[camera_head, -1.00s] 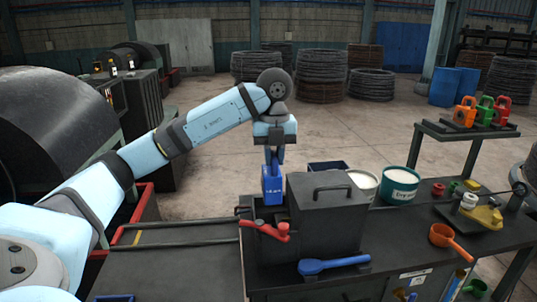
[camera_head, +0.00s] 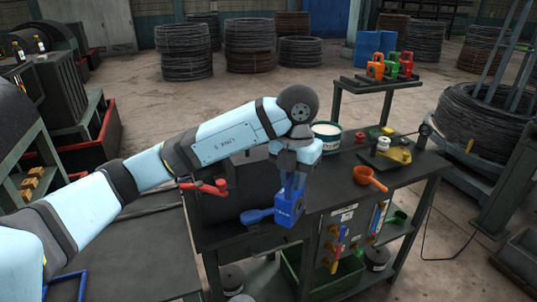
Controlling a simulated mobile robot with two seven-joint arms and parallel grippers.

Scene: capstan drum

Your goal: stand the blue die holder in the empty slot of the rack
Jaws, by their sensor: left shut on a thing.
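The blue die holder (camera_head: 287,213) hangs in my left gripper (camera_head: 292,186), whose fingers are shut on its upper part. It appears held near the bench's front edge, in front of part of a blue scoop (camera_head: 254,216). Whether it touches the bench I cannot tell. The rack (camera_head: 386,83) stands on a raised shelf at the upper right, well away from the gripper. It bears an orange holder (camera_head: 375,67), a green holder (camera_head: 392,66) and a red holder (camera_head: 406,65). The empty slot is too small to make out. My right gripper is out of view.
The dark bench (camera_head: 340,187) carries a red lever (camera_head: 208,187), a white-filled tub (camera_head: 326,134), an orange ladle (camera_head: 370,178) and a yellow piece (camera_head: 397,155). Tools hang on the bench front. A wire coil stand (camera_head: 480,125) is at right. The air between holder and rack looks mostly clear.

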